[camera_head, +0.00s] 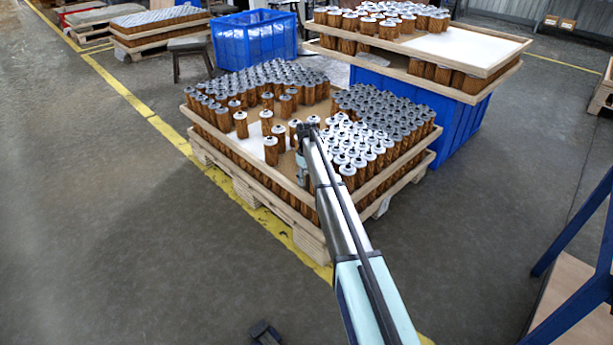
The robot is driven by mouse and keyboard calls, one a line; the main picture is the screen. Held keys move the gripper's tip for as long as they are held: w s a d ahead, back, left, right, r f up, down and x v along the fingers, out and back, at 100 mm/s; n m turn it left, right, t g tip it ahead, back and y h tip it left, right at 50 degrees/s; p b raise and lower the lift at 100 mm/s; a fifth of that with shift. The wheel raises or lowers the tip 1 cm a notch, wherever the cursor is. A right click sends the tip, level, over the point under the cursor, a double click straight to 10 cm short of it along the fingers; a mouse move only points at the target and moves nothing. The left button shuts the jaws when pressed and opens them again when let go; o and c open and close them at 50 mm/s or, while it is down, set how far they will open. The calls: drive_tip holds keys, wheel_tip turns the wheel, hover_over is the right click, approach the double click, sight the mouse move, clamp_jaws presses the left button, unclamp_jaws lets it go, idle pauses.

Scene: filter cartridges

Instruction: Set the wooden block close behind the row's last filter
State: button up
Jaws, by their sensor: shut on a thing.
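My gripper (303,168) is at the far end of my arm, low over the near part of the wooden-framed pallet box (275,181). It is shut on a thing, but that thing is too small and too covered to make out. I cannot pick out the wooden block. The filters are brown cylinders with pale tops. One filter (271,150) stands in the open area left of my gripper, and another filter (267,121) stands behind it. A filter (293,131) stands just left of my arm's end. My arm hides part of the layer right of the gripper.
Dense filters (385,115) fill the box's right side and far left. A blue bin (253,40) stands behind. A wooden tray (470,49) of filters rests over a blue container at the back right. A blue frame (580,255) is at right. Floor at left is clear.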

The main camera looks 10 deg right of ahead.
drive_tip(key=shift+f, duration=0.55)
drive_tip(key=shift+f, duration=0.25)
drive_tip(key=o, duration=1.3)
drive_tip(key=shift+c, duration=0.2)
drive_tip(key=shift+w+r, duration=0.1)
drive_tip(key=shift+r, duration=0.05)
drive_tip(key=shift+r, duration=0.35)
wheel_tip(320, 180, up, 11)
drive_tip(key=shift+r, duration=0.1)
